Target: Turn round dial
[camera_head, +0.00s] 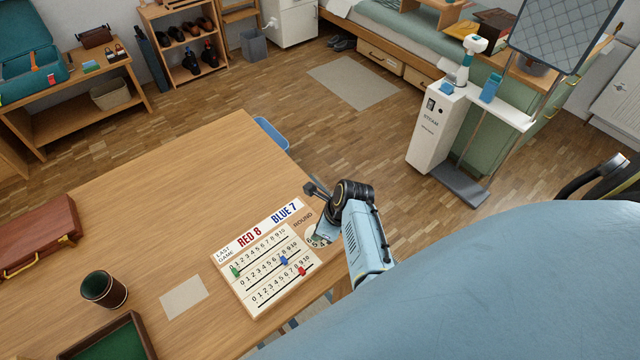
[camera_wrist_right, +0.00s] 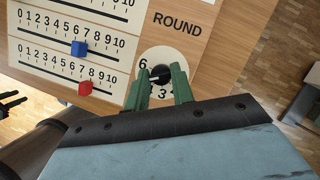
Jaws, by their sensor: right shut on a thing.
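A cream score board (camera_head: 258,262) lies on the wooden table, with a white round dial (camera_head: 312,240) at its right end beside the word ROUND. In the right wrist view the dial (camera_wrist_right: 151,60) has a dark knob (camera_wrist_right: 160,74) at its centre and digits around it, including 6, 3 and 4. My right gripper (camera_head: 321,234) reaches down over the dial and hides part of it. In the right wrist view its green fingers (camera_wrist_right: 160,78) are shut on the knob, one on each side. My left gripper is in neither view.
The board carries number rows with a green peg (camera_head: 235,271), a blue peg (camera_head: 284,261) and a red peg (camera_head: 301,271). A dark cup (camera_head: 103,289), a green-lined tray (camera_head: 112,343) and a brown case (camera_head: 40,235) are to the left. The table's far part is clear.

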